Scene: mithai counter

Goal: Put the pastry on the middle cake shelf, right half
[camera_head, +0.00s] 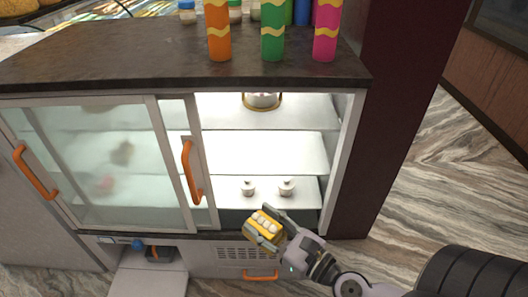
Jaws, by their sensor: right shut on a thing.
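The pastry (262,222), a small yellow block with a row of white balls on top, is held in my right gripper (267,229). The gripper is shut on it, in front of the lower part of the cabinet opening. The middle cake shelf (264,152) shows bare and bright in its right half, above and behind the pastry. Its left half is behind the frosted sliding door (95,160). My left gripper is not in view.
The top shelf (305,108) carries a cake in a golden ring (262,100). Two small lidded pots (248,188) (286,187) stand on the bottom shelf. The right side of the cabinet is open. Orange, green and pink bottles (272,35) stand on the dark countertop (130,60).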

